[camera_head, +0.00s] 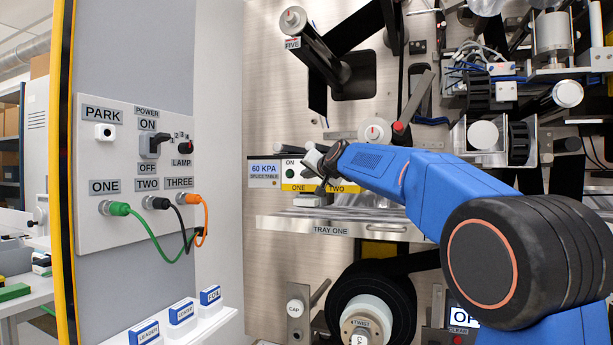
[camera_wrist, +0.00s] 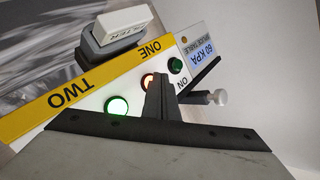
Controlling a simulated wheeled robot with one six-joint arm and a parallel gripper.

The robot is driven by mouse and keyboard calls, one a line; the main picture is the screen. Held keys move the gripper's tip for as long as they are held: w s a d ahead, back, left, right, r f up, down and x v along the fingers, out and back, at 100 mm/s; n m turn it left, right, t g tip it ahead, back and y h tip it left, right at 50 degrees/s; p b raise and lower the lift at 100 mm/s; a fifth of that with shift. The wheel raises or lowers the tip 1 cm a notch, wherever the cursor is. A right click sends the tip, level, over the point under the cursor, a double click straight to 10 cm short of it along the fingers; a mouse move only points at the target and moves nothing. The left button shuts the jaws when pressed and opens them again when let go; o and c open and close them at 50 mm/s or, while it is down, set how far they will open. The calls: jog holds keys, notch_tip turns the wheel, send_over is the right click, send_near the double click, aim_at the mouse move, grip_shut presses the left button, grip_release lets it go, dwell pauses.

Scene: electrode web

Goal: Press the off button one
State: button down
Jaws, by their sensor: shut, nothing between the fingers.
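The button panel (camera_head: 310,187) with a yellow strip marked ONE and TWO is in the middle of the head view; its white face with buttons also shows in the wrist view (camera_wrist: 90,118). In the wrist view, an orange-red lit button (camera_wrist: 147,80), likely off button one, sits near the ONE label, partly hidden by my fingers. A dark green button (camera_wrist: 175,65) is beside it by the ON label. A lit green button (camera_wrist: 117,107) is nearer TWO. My gripper (camera_wrist: 156,78) is shut and empty, its tips over or just beside the red button; contact cannot be told.
A white block on a grey holder (camera_wrist: 125,24) stands by the yellow strip. A 60 KPA splice table display (camera_head: 264,173) is left of the panel. Tray one (camera_head: 345,228) juts out below. A wall panel with plugged cables (camera_head: 140,170) stands left.

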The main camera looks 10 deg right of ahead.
dwell(0.4)
jog(key=shift+s+a, duration=0.5)
jog(key=shift+s, duration=0.25)
jog(key=s+a, duration=0.1)
jog(key=s, duration=0.1)
jog(key=s+a, duration=0.2)
dwell(0.4)
jog(key=shift+s, duration=0.1)
dwell(0.6)
jog(key=s+d+f+n+g+h, duration=0.1)
jog(key=s+d+f+n+g, duration=0.1)
jog(key=s+f, duration=1.3)
jog(key=s+d+f+n+g, duration=0.1)
jog(key=s+f+g, duration=0.4)
jog(key=s+f, duration=1.1)
jog(key=s+d+f+n+g+h, duration=0.1)
jog(key=s+d+f+g, duration=0.3)
jog(key=s+f, duration=1.2)
jog(key=s+n, duration=0.1)
jog(key=s, duration=0.6)
jog(key=shift+f+n+h, duration=0.2)
jog(key=shift+n+h, duration=0.1)
